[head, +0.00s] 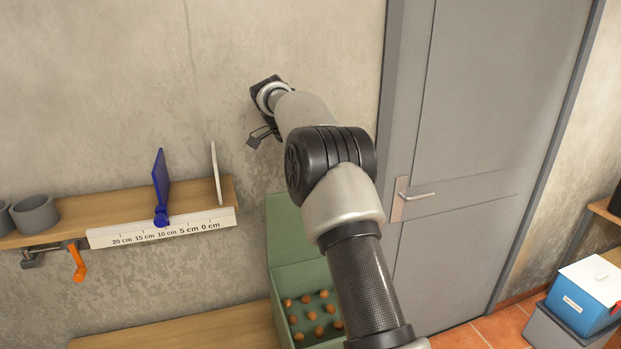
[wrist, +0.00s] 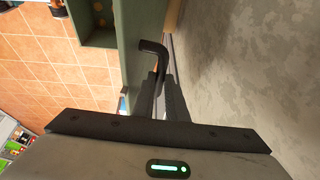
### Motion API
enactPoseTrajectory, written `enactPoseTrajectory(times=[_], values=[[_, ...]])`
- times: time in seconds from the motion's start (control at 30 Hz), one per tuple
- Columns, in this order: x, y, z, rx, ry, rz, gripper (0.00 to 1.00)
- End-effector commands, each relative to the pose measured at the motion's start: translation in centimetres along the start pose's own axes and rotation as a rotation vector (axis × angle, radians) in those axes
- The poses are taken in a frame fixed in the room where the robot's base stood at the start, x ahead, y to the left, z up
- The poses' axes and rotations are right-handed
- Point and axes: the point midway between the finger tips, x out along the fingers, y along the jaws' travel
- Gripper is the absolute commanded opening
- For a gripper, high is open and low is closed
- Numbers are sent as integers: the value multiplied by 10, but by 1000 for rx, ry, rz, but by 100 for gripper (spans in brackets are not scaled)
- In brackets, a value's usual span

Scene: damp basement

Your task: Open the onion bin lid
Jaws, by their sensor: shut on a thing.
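The green onion bin (head: 275,318) stands at lower centre in the head view, with several brown onions inside. Its green lid (head: 288,228) stands raised at the back of the bin, near the wall, partly hidden by my arm. In the wrist view the lid shows nearly edge-on (wrist: 133,60), with part of the bin (wrist: 98,38) at upper left. My gripper (head: 262,138) is above the lid's upper left. In the wrist view its fingers (wrist: 163,80) are shut on a dark bent handle (wrist: 152,46) beside the lid.
A wooden shelf (head: 100,215) with a blue hinged piece (head: 161,185), a centimetre scale (head: 165,231) and grey cups (head: 36,213) is to the left. A grey door (head: 460,150) is to the right, with a blue box (head: 585,300) near it. The concrete wall is close behind my gripper.

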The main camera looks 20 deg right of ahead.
Motion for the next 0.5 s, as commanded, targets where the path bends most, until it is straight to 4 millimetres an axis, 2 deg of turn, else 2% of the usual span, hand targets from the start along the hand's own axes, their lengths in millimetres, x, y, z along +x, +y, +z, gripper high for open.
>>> enactPoseTrajectory(times=[0.1,0.13,0.2,0.5], values=[[4,1,3,-4,-3,7,0],[4,1,3,-4,-3,7,17],[3,1,3,-4,-3,6,29],[1,1,1,-2,-1,3,31]])
